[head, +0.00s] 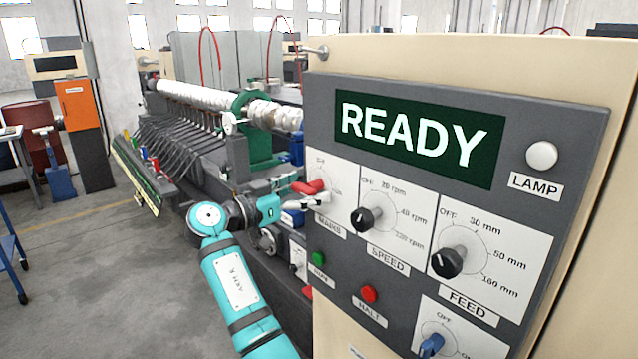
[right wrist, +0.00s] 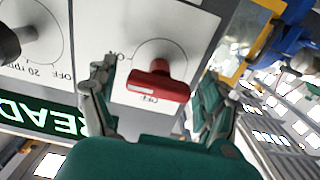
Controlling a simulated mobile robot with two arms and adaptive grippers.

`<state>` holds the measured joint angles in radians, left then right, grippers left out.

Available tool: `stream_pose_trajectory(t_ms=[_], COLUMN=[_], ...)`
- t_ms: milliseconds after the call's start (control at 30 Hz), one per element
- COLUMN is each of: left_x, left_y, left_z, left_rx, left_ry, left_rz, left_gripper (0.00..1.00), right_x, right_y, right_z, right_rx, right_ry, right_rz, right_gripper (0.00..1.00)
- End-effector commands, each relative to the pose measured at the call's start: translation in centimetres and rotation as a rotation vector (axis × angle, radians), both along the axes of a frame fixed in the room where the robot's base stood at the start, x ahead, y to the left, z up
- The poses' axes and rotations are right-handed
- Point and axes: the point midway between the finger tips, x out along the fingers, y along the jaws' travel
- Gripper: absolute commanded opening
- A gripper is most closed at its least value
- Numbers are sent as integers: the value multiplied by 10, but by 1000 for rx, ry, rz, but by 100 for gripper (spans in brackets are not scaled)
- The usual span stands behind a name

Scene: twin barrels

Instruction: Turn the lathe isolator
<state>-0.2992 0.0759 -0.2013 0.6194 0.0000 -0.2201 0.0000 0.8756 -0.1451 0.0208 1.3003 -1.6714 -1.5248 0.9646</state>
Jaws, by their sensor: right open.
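The lathe isolator is the red handle (head: 309,187) on the MAINS plate, at the upper left of the grey control panel. It also shows as a red bar (right wrist: 158,82) in the right wrist view, on a dial marked OFF and ON. My right gripper (head: 304,197) is open at the handle in the head view. In the right wrist view the fingers of my right gripper (right wrist: 157,80) stand on either side of the handle, with gaps visible. The far side of the handle is hidden. My left gripper is not in view.
The green display (head: 418,138) reads READY. The SPEED knob (head: 366,218) and FEED knob (head: 448,262) are right of the isolator. A green button (head: 318,258) and red HALT button (head: 369,294) sit below. Lathe machinery (head: 225,130) stands behind my arm; open floor lies left.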

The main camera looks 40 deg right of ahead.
Motion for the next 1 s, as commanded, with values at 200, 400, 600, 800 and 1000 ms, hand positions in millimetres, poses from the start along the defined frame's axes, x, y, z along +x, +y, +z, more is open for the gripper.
stream_pose_trajectory(t_ms=[200,400,600,800,1000], left_x=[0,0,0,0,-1], left_y=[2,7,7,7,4], left_z=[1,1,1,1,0], left_rx=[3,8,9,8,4], left_ry=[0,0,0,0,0], left_rz=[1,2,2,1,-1], left_gripper=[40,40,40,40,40], right_x=[0,0,0,0,0], right_y=[2,2,1,1,1], right_z=[0,0,0,0,0], right_rx=[0,0,0,0,-2], right_ry=[0,0,0,-1,17], right_rz=[0,0,0,0,0], right_gripper=[83,74,47,26,26])
